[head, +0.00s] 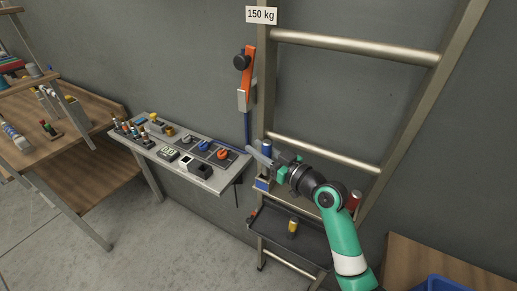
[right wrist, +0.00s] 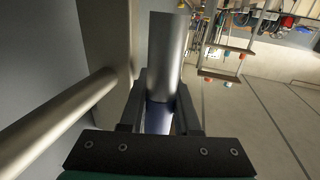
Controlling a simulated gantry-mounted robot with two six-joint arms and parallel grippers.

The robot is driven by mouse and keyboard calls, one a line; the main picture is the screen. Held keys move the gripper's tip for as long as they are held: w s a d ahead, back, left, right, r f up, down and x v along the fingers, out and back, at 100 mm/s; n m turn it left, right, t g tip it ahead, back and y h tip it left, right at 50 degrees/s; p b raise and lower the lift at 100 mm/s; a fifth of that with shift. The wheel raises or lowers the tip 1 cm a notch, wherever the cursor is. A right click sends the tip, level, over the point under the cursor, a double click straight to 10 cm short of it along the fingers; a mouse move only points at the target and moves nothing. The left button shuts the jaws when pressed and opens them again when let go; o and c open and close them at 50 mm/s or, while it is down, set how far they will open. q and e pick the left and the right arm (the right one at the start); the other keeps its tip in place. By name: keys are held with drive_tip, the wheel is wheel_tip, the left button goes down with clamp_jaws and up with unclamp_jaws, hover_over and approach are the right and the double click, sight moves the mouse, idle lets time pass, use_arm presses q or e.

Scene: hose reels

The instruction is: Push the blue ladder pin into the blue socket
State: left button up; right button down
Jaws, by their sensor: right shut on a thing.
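My right gripper (head: 274,160) is at the ladder's left rail, its arm coming from the lower right. In the right wrist view its fingers (right wrist: 160,108) are closed on a grey metal cylinder with a dark blue lower part, which I take for the blue ladder pin (right wrist: 165,58). In the head view the pin's grey end (head: 256,154) sticks out to the left of the gripper. A small block with a blue face, likely the blue socket (head: 262,183), sits on the rail just below the gripper; its opening cannot be made out. My left gripper is not in view.
The ladder (head: 355,43) stands against the grey wall, with rungs above and beside the gripper. A dark tray (head: 280,233) with a yellow item hangs below. A grey bench (head: 205,180) with small devices stands to the left. A blue bin (head: 447,284) is lower right.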

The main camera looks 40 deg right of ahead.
drive_tip(key=shift+f+b, duration=1.65)
drive_tip(key=shift+f, duration=0.3)
drive_tip(key=c, duration=0.7)
unclamp_jaws()
drive_tip(key=shift+o, duration=0.8)
drive_tip(key=shift+a, duration=0.1)
drive_tip(key=shift+f, duration=0.1)
